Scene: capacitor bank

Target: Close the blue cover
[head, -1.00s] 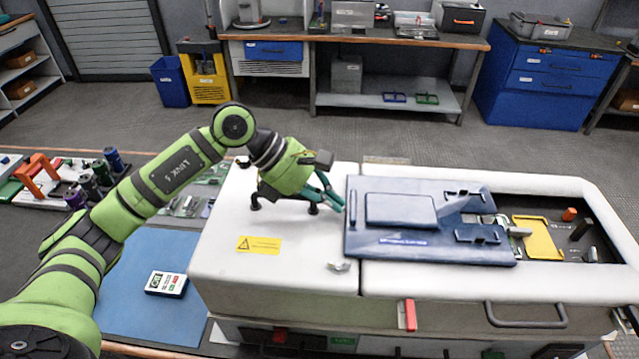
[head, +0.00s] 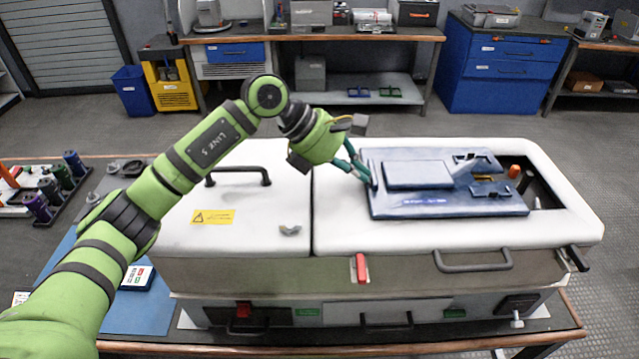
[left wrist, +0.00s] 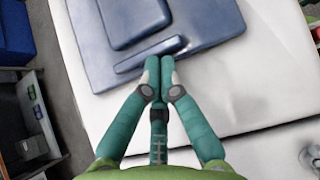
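The blue cover (head: 420,205) lies flat on the right part of the white cabinet top, over most of a dark opening (head: 535,190). The opening's right end shows bare past the cover. My left gripper (head: 370,182) is at the cover's left edge. In the left wrist view my left gripper's teal fingertips (left wrist: 158,72) are together, against or very close to a raised blue strip on the cover (left wrist: 150,54); nothing shows between them. Exact contact is hard to tell. My right gripper is not in view.
A red latch (head: 361,268) is on the front. An orange knob (head: 514,171) stands inside the opening's right end.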

